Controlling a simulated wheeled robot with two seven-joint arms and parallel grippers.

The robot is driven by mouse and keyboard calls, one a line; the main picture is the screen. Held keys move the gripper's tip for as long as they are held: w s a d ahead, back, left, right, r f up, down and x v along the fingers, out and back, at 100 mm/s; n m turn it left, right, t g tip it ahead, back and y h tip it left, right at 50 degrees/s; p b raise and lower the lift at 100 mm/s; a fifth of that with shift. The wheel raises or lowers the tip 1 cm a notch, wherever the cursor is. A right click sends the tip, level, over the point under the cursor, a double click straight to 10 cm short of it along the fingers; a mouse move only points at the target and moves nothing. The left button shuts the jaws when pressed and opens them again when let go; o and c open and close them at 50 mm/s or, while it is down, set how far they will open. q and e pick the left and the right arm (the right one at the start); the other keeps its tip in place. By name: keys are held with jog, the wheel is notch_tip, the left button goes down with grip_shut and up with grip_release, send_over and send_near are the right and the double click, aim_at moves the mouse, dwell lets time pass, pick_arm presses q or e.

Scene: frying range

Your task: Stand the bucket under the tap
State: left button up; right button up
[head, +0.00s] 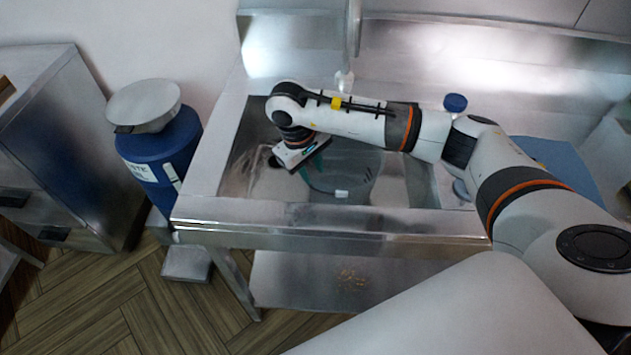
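A see-through bucket (352,183) seems to stand in the steel sink basin; its clear wall is hard to tell from the steel, and a dark teal curve and small white label show on it. The tap (345,80) comes down from above behind the sink, its pale tip above the basin's back edge. My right arm reaches across the sink from the right. My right gripper (312,158) points down into the basin at the bucket's left upper side. Its fingertips are too small and dark to show whether they grip the bucket. My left gripper is out of view.
A blue waste drum (160,160) with a steel lid or bowl (143,105) stands left of the sink. A blue-capped container (455,105) and a blue sheet (555,165) are on the counter at right. The sink's front rim (330,215) borders the basin.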

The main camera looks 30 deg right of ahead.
jog(key=v, duration=0.6)
jog(key=shift+r+b, duration=0.15)
jog(key=shift+b, duration=0.3)
